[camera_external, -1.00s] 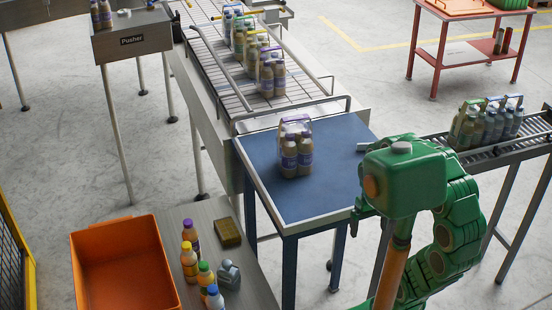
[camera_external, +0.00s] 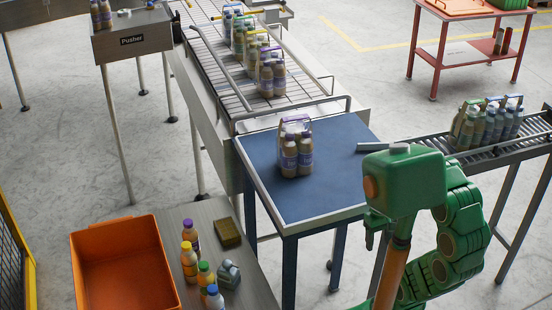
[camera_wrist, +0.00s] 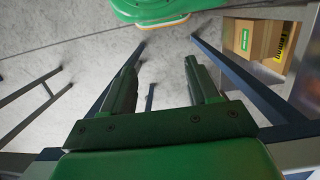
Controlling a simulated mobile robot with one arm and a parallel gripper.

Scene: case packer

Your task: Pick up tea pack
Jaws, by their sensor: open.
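A pack of tan bottles with purple labels and a purple carrier top (camera_external: 297,150) stands upright on the blue table (camera_external: 330,190); it looks like the tea pack, though its label is too small to read. My gripper (camera_wrist: 162,78) is open and empty in the wrist view, with two dark green fingers apart over the floor. No pack shows between them. In the external view my green arm is at the right front of the blue table, clear of the pack, and its fingers are mostly hidden.
Further packs (camera_external: 268,75) stand on the wire conveyor behind. Another pack (camera_external: 487,125) is on the roller conveyor at right. At front left are an orange bin (camera_external: 120,232) and loose bottles (camera_external: 190,260). A cardboard box (camera_wrist: 262,42) shows in the wrist view.

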